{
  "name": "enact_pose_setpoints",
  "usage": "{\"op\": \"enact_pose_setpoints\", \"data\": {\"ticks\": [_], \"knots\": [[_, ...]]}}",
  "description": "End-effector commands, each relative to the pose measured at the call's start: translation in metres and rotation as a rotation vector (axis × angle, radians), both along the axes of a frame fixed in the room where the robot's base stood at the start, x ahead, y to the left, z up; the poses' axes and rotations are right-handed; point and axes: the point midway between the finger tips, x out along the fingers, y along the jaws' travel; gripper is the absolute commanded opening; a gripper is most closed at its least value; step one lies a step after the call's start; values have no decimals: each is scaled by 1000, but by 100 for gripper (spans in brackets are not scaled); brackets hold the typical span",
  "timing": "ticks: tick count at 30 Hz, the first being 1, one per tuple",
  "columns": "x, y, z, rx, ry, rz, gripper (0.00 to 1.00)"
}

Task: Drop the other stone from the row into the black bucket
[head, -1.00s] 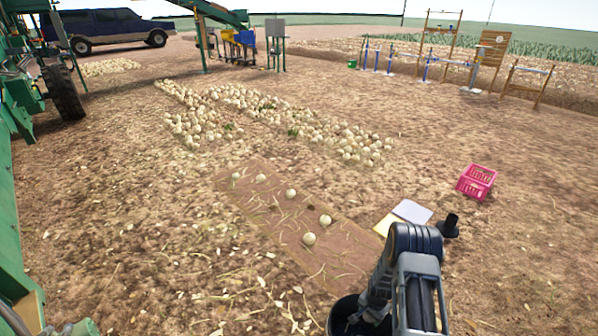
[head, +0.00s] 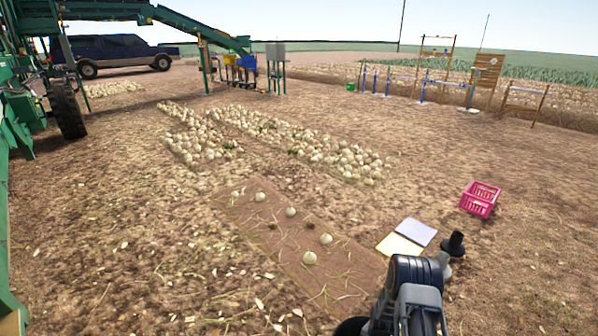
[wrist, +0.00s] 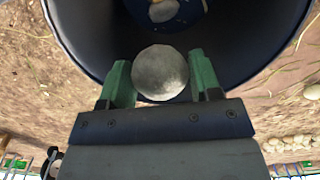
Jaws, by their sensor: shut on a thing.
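In the wrist view my gripper (wrist: 160,80) has its two green fingers shut on a round grey stone (wrist: 160,72). It holds the stone over the open mouth of the black bucket (wrist: 235,45). A pale stone-like lump (wrist: 163,10) and small bits show inside the bucket. In the head view only a dark part of the bucket (head: 350,327) shows at the bottom edge, beside my arm. The gripper and the held stone are hidden there. The row lies on a brown strip (head: 340,270), with several pale round items such as this one (head: 309,258).
Onion heaps (head: 300,140) lie farther back. Green machinery (head: 20,100) stands at left. Open soil lies between.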

Motion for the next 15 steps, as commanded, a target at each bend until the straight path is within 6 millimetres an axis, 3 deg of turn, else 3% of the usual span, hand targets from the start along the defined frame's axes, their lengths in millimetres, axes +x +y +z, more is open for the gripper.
{"op": "enact_pose_setpoints", "data": {"ticks": [4,5,13,15], "knots": [[0,0,1,0,-1,0,25],[0,0,1,0,-1,0,60],[0,0,1,-1,-1,0,86],[0,0,1,-1,-1,0,87]]}}
